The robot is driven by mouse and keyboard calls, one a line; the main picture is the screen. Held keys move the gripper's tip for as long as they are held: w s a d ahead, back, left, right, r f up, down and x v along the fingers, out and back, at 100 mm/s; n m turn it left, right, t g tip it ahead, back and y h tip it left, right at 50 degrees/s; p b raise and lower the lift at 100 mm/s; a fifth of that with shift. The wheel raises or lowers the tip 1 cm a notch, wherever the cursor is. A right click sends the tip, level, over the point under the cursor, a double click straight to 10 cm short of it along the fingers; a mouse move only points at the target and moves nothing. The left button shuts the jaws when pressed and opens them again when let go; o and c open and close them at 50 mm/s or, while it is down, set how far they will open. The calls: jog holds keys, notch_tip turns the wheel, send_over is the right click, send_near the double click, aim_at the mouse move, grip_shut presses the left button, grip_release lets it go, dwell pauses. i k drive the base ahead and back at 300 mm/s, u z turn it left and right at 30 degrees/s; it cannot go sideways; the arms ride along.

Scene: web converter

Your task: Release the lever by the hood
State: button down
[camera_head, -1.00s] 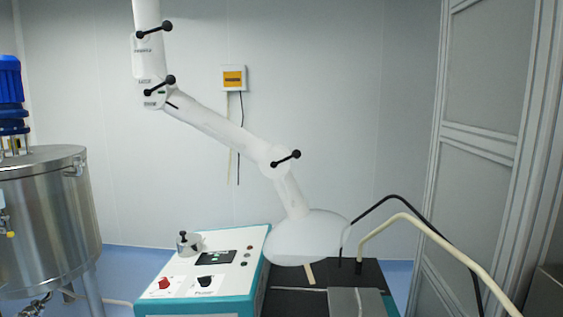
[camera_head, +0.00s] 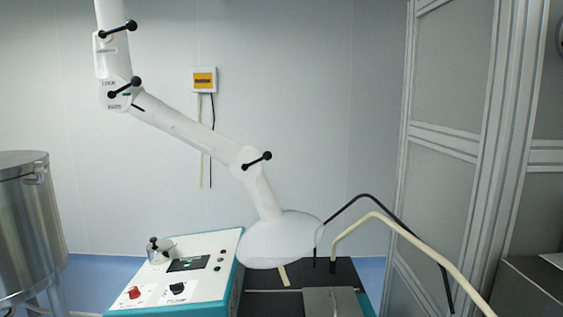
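The white dome-shaped hood (camera_head: 280,240) hangs at the lower end of a white jointed extraction arm (camera_head: 180,122), over the black top of a machine. The black lever (camera_head: 257,161) nearest the hood sits at the arm's lower joint and slants up to the right. Two more black levers, the middle one (camera_head: 124,87) and the upper one (camera_head: 117,26), sit on joints higher up. I cannot tell whether any lever is tight or loose. A short beige piece (camera_head: 283,275) shows below the hood's rim. My gripper is not in view.
A control panel (camera_head: 180,270) with a display and knobs stands left of the hood. A steel tank (camera_head: 28,225) is at the far left. Bent black (camera_head: 410,235) and cream (camera_head: 430,255) tubes rise at the right, before grey framed panels (camera_head: 445,120).

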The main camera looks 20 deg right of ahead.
aim_at(267, 156)
jog(key=z, duration=0.05)
jog(key=i, duration=0.95)
jog(key=u, duration=0.1)
